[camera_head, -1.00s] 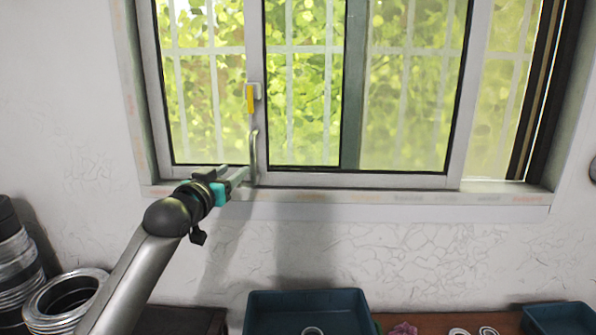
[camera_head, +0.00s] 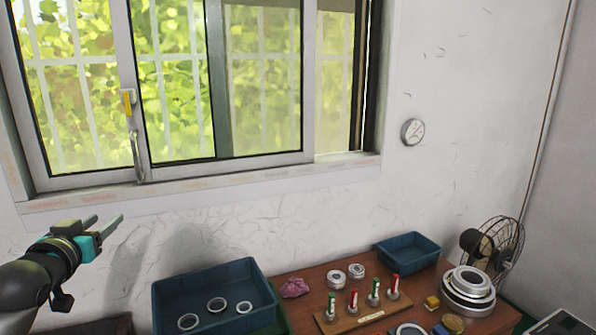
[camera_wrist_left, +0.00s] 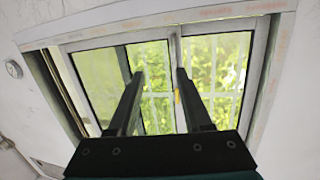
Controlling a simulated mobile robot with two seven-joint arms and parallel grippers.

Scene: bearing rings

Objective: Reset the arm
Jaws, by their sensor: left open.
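My left gripper (camera_head: 105,224) is at the left of the head view, in front of the wall below the window. Its two fingers are apart with nothing between them. In the left wrist view the open fingers (camera_wrist_left: 158,75) point toward the window (camera_wrist_left: 225,70), upside down there. The window (camera_head: 180,85) has a silver handle (camera_head: 137,157) and a yellow latch (camera_head: 127,103) on its frame. The gripper is below the handle and apart from it. My right gripper is in neither view.

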